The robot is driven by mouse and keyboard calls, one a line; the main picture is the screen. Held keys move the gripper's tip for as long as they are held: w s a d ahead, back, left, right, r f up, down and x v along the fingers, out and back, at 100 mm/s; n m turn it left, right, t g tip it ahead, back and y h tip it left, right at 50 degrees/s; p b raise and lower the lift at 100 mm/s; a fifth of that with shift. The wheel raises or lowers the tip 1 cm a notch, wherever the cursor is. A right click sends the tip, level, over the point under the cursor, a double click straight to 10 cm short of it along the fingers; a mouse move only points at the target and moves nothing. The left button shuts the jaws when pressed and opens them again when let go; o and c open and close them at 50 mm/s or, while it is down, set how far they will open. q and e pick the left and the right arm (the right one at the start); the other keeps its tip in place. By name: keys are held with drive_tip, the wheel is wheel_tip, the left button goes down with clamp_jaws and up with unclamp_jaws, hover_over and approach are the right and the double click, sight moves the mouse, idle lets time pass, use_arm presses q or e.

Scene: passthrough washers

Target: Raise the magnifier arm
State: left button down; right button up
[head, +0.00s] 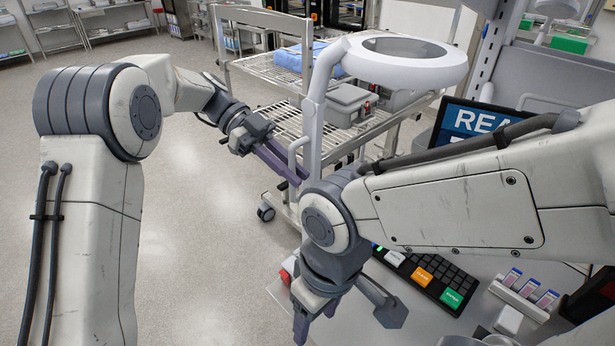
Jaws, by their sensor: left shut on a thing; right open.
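The white magnifier has a ring head (455,68) and an upright arm (317,100), with a small loop handle (294,148) on the arm's left side. The ring is up at the top middle of the head view. My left gripper (287,168) reaches in from the left, and its long purple-grey fingers are shut on the handle's lower part. The exact contact is small and partly hidden. My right gripper (345,318) points down over the front of the counter, open and empty. My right forearm hides the lower end of the magnifier arm.
A wire-shelf cart (262,68) stands behind the magnifier with grey bins (350,97) and a blue bundle (297,57). On the counter are a keyboard (460,272), a vial rack (522,300) and a screen (465,118). The floor at left is clear.

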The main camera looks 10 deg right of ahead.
use_arm(q)
drive_tip(key=shift+w+a+f, duration=0.15)
drive_tip(key=shift+w+a, duration=0.25)
drive_tip(key=shift+w, duration=0.15)
use_arm(e)
drive_tip(key=shift+w+f, duration=0.2)
drive_tip(key=shift+w, duration=0.3)
use_arm(q)
drive_tip(key=c, duration=1.2)
unclamp_jaws()
drive_tip(key=shift+w, duration=0.1)
drive_tip(key=o, duration=0.3)
drive_tip(key=shift+w+a, duration=0.1)
drive_tip(key=shift+o, duration=0.2)
drive_tip(key=p+v, duration=0.9)
drive_tip(key=v, duration=0.1)
drive_tip(key=shift+p, duration=0.3)
use_arm(e)
wheel_tip(320, 180, up, 10)
